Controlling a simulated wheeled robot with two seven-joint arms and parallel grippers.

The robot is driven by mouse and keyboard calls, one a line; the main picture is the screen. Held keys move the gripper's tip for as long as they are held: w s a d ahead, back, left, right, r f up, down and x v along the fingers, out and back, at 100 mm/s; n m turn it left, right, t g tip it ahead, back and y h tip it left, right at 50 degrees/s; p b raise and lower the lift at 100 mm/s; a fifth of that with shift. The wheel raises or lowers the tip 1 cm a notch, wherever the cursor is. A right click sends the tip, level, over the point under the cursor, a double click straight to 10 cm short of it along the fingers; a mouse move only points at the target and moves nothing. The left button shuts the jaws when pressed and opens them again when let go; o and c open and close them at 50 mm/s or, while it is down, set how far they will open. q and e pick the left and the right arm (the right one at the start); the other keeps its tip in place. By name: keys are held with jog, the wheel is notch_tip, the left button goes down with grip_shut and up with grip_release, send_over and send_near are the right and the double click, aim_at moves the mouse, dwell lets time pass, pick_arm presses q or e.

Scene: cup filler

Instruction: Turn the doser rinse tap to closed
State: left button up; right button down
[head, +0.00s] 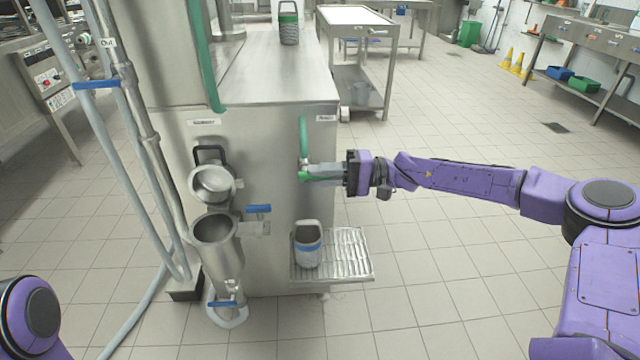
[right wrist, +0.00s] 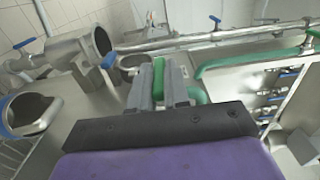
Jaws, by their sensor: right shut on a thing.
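The doser rinse tap, with a green lever (head: 305,176), is on the front of the steel doser cabinet (head: 265,190), below a green hose and a small label. The lever lies roughly level in the head view. My right gripper (head: 318,171) reaches it from the right and is shut on the lever. In the right wrist view, the green lever (right wrist: 159,72) shows between the two grey fingers of that gripper (right wrist: 161,84). The fingers hide part of the tap. My left gripper is out of view; only a piece of my left arm shows at bottom left.
A grey container with a blue band (head: 308,247) stands on a ribbed drip tray (head: 352,255) below the tap. Left of it are a steel funnel (head: 215,232) and a blue-handled valve (head: 258,209). Pipes stand further left.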

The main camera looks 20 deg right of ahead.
jog(key=shift+r, duration=0.1)
dwell(0.3)
jog(key=c, duration=1.1)
grip_release()
jog(key=shift+w, duration=0.1)
jog(key=v, duration=1)
jog(key=shift+d, duration=0.25)
